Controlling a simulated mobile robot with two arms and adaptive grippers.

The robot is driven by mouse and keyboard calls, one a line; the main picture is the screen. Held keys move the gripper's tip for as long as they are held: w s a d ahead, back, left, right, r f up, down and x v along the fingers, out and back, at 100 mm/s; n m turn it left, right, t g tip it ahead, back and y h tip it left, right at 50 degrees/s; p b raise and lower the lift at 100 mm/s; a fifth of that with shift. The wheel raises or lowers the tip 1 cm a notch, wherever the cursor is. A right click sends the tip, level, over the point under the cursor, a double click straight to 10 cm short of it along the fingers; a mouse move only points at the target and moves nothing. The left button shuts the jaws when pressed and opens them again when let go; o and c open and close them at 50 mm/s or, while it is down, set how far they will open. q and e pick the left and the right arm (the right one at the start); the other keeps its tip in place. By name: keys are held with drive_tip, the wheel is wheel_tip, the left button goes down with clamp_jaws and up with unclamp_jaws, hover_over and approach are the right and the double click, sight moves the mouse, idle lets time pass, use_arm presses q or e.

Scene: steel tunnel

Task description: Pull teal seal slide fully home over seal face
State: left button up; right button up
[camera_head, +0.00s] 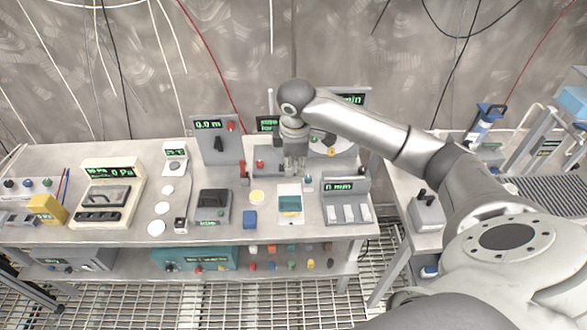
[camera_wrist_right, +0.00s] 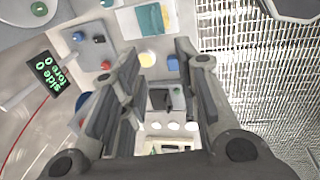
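The teal seal slide (camera_head: 291,204) lies on a pale plate (camera_head: 290,191) near the front middle of the bench. In the right wrist view the teal slide (camera_wrist_right: 151,18) shows at the top, beyond the fingertips, with the white part of the plate (camera_wrist_right: 128,23) beside it. My right gripper (camera_head: 294,172) points down just behind the plate in the head view, apart from the slide. In the right wrist view its two fingers (camera_wrist_right: 158,62) are spread with nothing between them. The seal face cannot be clearly told apart. My left gripper is not in view.
A blue block (camera_head: 250,219) and a yellow disc (camera_head: 257,197) lie left of the plate. A display box with white switches (camera_head: 347,205) stands close on its right. Open grating floor lies in front.

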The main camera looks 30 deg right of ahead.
drive_tip(key=w+d+f+b, duration=0.1)
drive_tip(key=w+f+b, duration=0.3)
drive_tip(key=f+b, duration=0.75)
drive_tip(key=p, duration=0.4)
hover_over(289, 209)
wheel_tip(289, 209, down, 12)
drive_tip(key=shift+d+f, duration=0.1)
clamp_jaws()
